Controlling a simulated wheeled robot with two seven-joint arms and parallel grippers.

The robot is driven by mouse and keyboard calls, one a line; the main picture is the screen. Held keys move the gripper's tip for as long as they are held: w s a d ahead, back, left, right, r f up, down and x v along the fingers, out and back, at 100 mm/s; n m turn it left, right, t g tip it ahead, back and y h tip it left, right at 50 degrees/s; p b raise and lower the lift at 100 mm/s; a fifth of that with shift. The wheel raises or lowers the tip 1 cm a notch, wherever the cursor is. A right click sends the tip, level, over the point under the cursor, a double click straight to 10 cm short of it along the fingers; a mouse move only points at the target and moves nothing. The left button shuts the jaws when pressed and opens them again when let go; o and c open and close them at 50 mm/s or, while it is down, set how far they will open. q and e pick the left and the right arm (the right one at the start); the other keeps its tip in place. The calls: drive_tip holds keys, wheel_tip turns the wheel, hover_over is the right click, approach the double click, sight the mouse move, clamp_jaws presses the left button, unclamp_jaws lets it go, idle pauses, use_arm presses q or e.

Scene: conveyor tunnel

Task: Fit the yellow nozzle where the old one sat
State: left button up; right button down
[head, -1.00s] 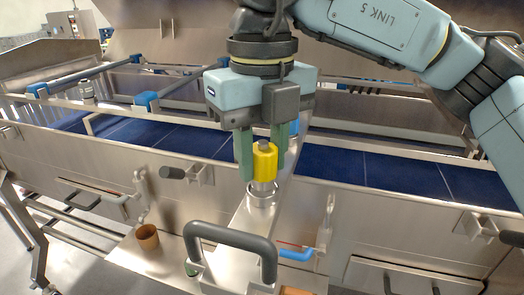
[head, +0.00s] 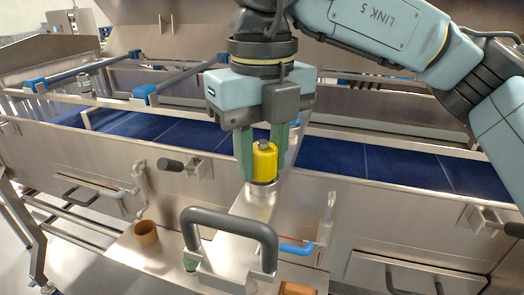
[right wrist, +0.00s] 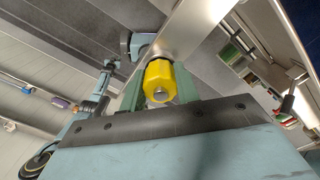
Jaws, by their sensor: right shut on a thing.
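The yellow nozzle (head: 265,163) is upright between the green fingers of my right gripper (head: 263,168), which is shut on it. Its metal tip points up, and its lower end is at the round metal socket (head: 258,196) on the steel beam. The gripper and nozzle cover part of the socket, so I cannot tell how deep the nozzle sits. In the right wrist view the nozzle (right wrist: 158,80) shows end-on between the fingers. My left gripper is not in view.
A dark arched handle (head: 230,220) stands in front of the socket. A blue lever (head: 297,249) is to its right. A brown cup (head: 146,234) stands on the steel shelf at the left. The blue conveyor belt (head: 340,158) runs behind the front wall.

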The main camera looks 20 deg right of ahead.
sight(262, 141)
drive_tip(key=c, duration=0.9)
unclamp_jaws()
drive_tip(key=shift+c, duration=0.2)
wheel_tip(262, 141, up, 13)
drive_tip(key=p, duration=0.1)
drive_tip(key=shift+r, duration=0.2)
